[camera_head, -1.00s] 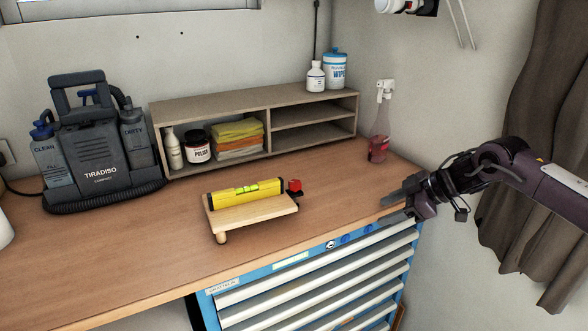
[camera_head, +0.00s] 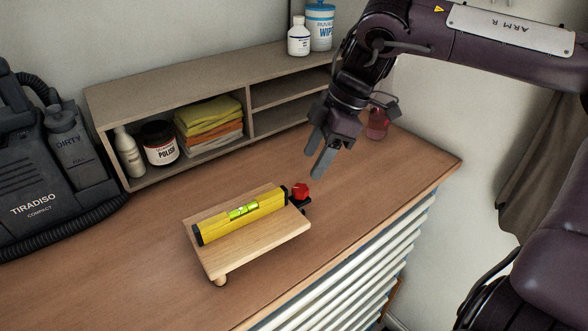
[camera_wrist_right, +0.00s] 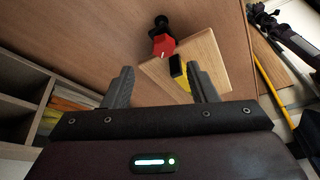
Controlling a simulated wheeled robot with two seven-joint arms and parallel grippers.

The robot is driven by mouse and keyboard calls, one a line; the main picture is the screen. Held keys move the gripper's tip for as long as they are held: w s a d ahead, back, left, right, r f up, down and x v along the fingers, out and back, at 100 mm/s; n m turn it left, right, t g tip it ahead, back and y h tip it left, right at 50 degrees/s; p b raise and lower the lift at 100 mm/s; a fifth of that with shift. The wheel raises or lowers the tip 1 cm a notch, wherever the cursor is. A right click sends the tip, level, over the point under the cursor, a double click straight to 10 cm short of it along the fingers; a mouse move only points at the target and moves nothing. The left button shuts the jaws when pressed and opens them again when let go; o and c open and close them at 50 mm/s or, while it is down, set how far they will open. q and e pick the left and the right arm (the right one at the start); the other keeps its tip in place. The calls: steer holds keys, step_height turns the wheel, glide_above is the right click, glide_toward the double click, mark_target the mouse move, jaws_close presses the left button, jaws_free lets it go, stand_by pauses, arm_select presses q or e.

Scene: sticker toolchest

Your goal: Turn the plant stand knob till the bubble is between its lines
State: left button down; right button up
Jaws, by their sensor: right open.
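The wooden plant stand (camera_head: 262,250) stands on the workbench, with a yellow spirit level (camera_head: 222,222) lying across its top. The level's green vial (camera_head: 243,211) shows, but the bubble is too small to place against its lines. The red knob (camera_head: 301,190) sits on a black mount at the stand's back right corner. My right gripper (camera_head: 318,160) is open and empty, above and slightly behind the knob, apart from it. In the right wrist view, the red knob (camera_wrist_right: 163,45) shows beyond the open fingers, beside the stand (camera_wrist_right: 205,58). My left gripper is not in view.
A shelf unit (camera_head: 250,128) with polish, a bottle and folded cloths stands along the wall behind. A spray bottle with red liquid (camera_head: 377,124) stands behind my right arm. A carpet cleaner (camera_head: 40,170) is at the left. Bench space in front of the stand is clear.

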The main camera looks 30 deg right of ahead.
mark_target(301, 188)
steer(key=f, duration=0.1)
steer(key=a+f, duration=0.1)
steer(key=f+p, duration=0.1)
steer(key=shift+s+a+f, duration=0.2)
steer(key=shift+s+f, duration=0.15)
steer(key=shift+w+a+f, duration=0.15)
steer(key=shift+w+f, duration=0.1)
steer(key=shift+f, duration=0.2)
steer(key=shift+w+a+f, duration=0.15)
steer(key=shift+w+f, duration=0.1)
steer(key=shift+f, duration=0.2)
steer(key=shift+w+a+f, duration=0.1)
steer(key=shift+a+f, duration=0.05)
steer(key=shift+f, duration=0.2)
steer(key=c, duration=1)
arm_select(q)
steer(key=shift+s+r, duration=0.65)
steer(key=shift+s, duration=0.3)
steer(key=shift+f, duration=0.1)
